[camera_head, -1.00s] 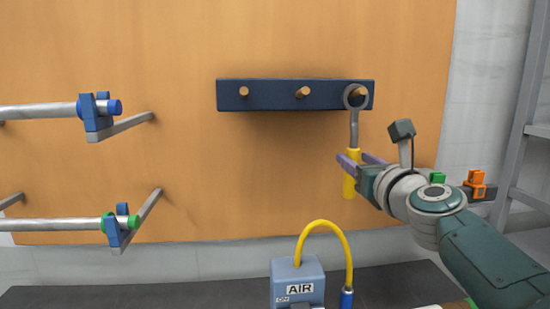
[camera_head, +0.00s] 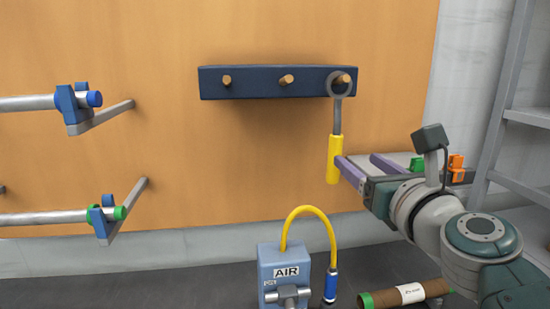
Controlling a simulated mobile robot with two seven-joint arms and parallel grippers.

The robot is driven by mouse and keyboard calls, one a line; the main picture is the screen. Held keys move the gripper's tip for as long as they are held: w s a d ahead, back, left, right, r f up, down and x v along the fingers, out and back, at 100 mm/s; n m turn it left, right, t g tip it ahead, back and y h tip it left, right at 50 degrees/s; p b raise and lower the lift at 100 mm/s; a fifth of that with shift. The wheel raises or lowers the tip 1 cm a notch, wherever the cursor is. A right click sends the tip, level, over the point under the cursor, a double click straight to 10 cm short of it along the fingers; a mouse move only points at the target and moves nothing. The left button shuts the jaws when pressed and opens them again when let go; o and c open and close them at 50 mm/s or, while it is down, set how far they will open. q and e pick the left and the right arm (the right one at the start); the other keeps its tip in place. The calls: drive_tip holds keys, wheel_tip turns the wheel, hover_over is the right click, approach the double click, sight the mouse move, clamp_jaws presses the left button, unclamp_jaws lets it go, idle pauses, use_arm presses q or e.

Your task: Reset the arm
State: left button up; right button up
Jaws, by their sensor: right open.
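My right gripper (camera_head: 358,163) is open, with its two purple fingers apart, just right of and in front of a hanging tool. The tool has a yellow handle (camera_head: 334,160), a grey shaft and a ring at the top. Its ring hangs around the right peg (camera_head: 344,79) of the dark blue rack (camera_head: 258,84) on the orange wall panel. The near finger's tip is close to the yellow handle; I cannot tell whether they touch. My left gripper is not in view.
Two grey rollers with blue (camera_head: 95,98) and green (camera_head: 119,213) ends rest on brackets at the left. A blue AIR box (camera_head: 285,270) with a yellow hose stands below. A brown tube (camera_head: 425,290) lies at the bottom right. Grey shelving (camera_head: 506,90) stands at the far right.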

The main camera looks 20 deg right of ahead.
drive_tip(key=s+a+f+n+g+y, duration=0.35)
drive_tip(key=s+a+n, duration=0.2)
drive_tip(key=n, duration=0.65)
drive_tip(key=s+a+f+n+g+y, duration=0.4)
drive_tip(key=a+n, duration=0.3)
drive_tip(key=n, duration=0.5)
drive_tip(key=s+f+n+g+h, duration=0.2)
drive_tip(key=s+n+g, duration=0.1)
drive_tip(key=s+n, duration=0.65)
drive_tip(key=s+f+n+g+h, duration=0.2)
drive_tip(key=s+f+n+g, duration=0.15)
drive_tip(key=s+n, duration=0.55)
wheel_tip(320, 180, up, 23)
drive_tip(key=m+p, duration=0.2)
drive_tip(key=p, duration=2.1)
drive_tip(key=shift+r+y, duration=0.2)
drive_tip(key=shift+y, duration=0.15)
